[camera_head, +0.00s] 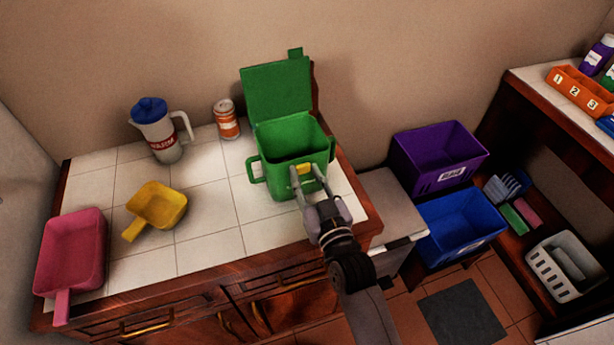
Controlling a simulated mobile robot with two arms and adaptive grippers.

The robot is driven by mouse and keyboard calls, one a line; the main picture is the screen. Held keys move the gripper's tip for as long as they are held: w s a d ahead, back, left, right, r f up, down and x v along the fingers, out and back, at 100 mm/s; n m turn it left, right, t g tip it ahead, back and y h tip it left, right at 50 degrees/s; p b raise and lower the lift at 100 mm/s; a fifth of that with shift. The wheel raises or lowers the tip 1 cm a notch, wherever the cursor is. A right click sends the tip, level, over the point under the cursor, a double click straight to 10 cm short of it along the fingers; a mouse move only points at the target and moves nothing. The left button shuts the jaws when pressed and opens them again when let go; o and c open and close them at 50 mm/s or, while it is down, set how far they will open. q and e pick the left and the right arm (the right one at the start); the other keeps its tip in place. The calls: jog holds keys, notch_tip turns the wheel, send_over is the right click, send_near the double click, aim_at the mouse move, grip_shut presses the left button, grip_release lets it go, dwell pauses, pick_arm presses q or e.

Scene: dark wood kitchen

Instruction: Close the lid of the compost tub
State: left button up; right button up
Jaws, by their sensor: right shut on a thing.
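The green compost tub (284,150) stands upright on the tiled counter near its right end. Its green lid (278,92) stands up, hinged at the tub's back rim, with a small tab on its top edge. My left gripper is not in view.
On the counter (215,205) are a white jug (157,137) with a blue lid, an orange can (227,119), a yellow scoop (158,205) and a pink dustpan (72,252). Purple (438,158) and blue (460,226) bins stand to the right. The wall is close behind the lid.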

grip_shut()
jog(key=shift+r+p, duration=0.15)
jog(key=shift+p, duration=0.4)
jog(key=shift+w, duration=0.1)
jog(key=o, duration=0.8)
grip_release()
jog(key=shift+o, duration=0.2)
